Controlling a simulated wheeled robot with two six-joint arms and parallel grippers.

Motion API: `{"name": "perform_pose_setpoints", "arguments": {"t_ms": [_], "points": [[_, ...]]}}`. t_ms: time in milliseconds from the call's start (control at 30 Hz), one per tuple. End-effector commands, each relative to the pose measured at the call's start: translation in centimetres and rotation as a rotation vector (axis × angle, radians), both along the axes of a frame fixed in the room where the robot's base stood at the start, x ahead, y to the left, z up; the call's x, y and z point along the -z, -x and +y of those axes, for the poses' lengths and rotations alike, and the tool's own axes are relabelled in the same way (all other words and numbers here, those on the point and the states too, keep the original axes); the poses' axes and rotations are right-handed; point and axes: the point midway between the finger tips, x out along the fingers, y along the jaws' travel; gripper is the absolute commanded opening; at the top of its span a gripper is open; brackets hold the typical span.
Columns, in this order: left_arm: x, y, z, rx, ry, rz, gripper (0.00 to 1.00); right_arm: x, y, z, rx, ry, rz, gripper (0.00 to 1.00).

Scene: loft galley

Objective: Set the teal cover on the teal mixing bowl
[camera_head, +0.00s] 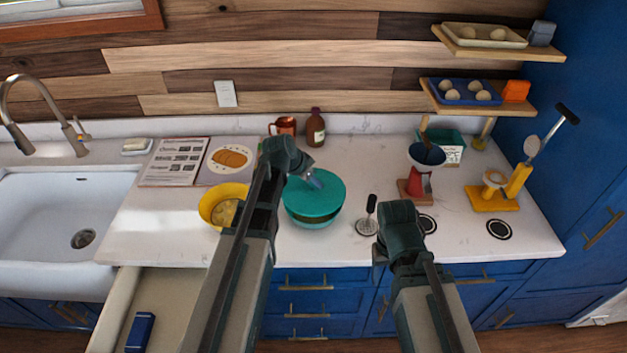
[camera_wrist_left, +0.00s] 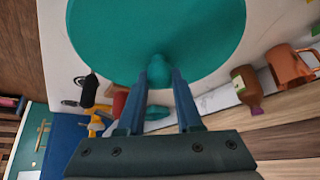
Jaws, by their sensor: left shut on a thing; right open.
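The teal cover (camera_head: 318,190) is a flat round disc over the teal mixing bowl (camera_head: 310,222) on the counter. A dark strip shows between the cover's front edge and the bowl; I cannot tell if they touch. My left gripper (camera_head: 314,181) is shut on the cover's knob. In the left wrist view, the fingers (camera_wrist_left: 159,88) straddle the round knob (camera_wrist_left: 159,68), and the cover (camera_wrist_left: 160,25) fills the top, hiding the bowl. My right gripper (camera_head: 379,262) is open, in front of the counter's edge, its fingers mostly hidden.
A yellow bowl (camera_head: 209,203) stands close left of the teal bowl. A copper mug (camera_head: 285,126) and a brown bottle (camera_head: 315,128) stand behind. A round metal tool (camera_head: 367,227) stands to the right. An open drawer (camera_head: 165,300) juts out at front left.

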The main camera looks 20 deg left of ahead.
Motion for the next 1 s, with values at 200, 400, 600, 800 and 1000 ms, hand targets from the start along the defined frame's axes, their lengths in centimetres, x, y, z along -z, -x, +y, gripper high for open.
{"name": "perform_pose_setpoints", "arguments": {"t_ms": [200,400,600,800,1000], "points": [[0.7,0.0,0.0,0.000,0.000,0.000,0.00,0.7,0.0,0.0,0.000,0.000,0.000,0.63],[1.2,0.0,0.0,0.000,0.000,0.000,0.00,1.2,0.0,0.0,0.000,0.000,0.000,0.63],[1.1,0.0,0.0,0.000,0.000,0.000,0.00,1.1,0.0,0.0,0.000,0.000,0.000,0.63],[1.1,0.0,0.0,0.000,0.000,0.000,0.00,1.1,0.0,0.0,0.000,0.000,0.000,0.63],[1.3,0.0,0.0,0.000,0.000,0.000,0.00,1.4,0.0,0.0,0.000,0.000,0.000,0.63]]}}
